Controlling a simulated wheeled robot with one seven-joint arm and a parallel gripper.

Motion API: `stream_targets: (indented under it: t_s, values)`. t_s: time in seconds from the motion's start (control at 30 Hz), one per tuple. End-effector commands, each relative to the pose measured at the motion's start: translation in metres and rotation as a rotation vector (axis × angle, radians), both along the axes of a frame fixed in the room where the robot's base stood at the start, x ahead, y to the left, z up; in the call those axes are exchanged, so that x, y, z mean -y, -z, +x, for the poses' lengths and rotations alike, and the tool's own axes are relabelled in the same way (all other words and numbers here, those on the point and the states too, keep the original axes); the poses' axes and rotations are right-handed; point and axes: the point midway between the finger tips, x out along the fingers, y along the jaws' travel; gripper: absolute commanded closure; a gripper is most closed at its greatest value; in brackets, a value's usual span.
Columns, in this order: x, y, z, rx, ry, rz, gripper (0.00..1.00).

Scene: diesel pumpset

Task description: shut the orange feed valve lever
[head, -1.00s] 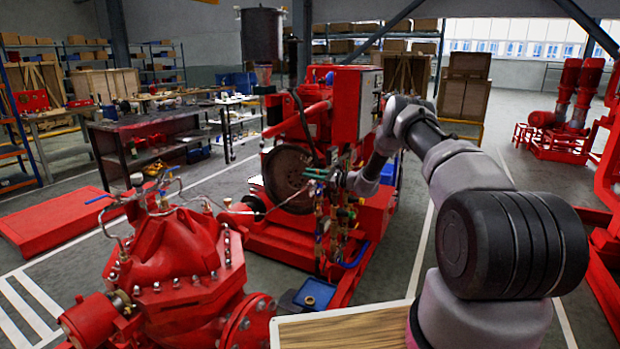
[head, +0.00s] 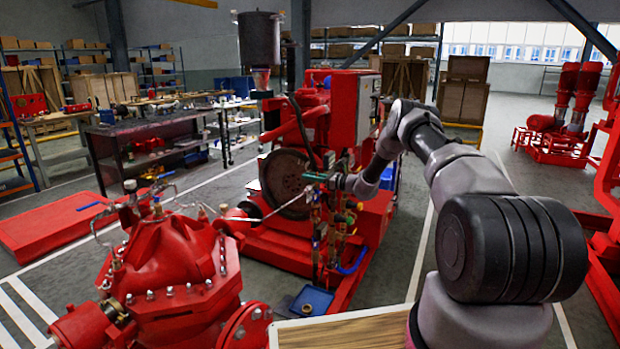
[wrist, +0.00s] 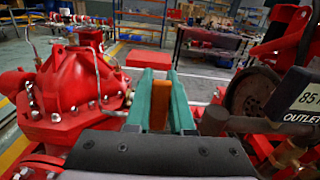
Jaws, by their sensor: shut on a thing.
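The orange feed valve lever (wrist: 159,106) shows in the wrist view as an upright orange piece between the two green fingers of my gripper (wrist: 160,90). The fingers are shut on it from both sides. Its pivot and valve body are hidden in that view. In the head view my gripper (head: 322,178) is at the top of the valve and pipe cluster (head: 334,232), in front of the red pumpset. The lever is too small to make out there.
A red pump casing (head: 165,255) with thin pipes stands at the left front. A dark flywheel (head: 286,180) is close behind my gripper. A blue tray (head: 312,300) lies below.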

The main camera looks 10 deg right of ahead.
Motion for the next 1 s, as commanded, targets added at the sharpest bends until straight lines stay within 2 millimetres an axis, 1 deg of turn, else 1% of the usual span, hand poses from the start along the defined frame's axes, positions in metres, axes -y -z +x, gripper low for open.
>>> stream_targets:
  t_s: [0.03,0.13,0.17,0.2,0.23,0.5,0.63,0.77,1.0]
  values:
    - [0.003,0.002,0.0,-0.002,0.003,-0.003,1.0]
    - [0.003,0.002,0.0,-0.002,0.003,-0.003,1.0]
    - [0.003,0.002,0.0,-0.002,0.003,-0.003,0.68]
    - [0.003,0.002,0.0,-0.002,0.003,-0.003,0.52]
    - [0.003,0.002,0.0,-0.002,0.002,-0.003,0.49]
    - [0.001,0.001,0.0,0.0,0.001,-0.002,0.49]
    - [0.008,0.001,-0.004,-0.002,0.003,-0.002,0.49]
    - [0.025,0.001,-0.016,-0.003,0.004,0.0,0.49]
    - [0.064,0.002,-0.045,-0.002,0.004,-0.002,0.49]
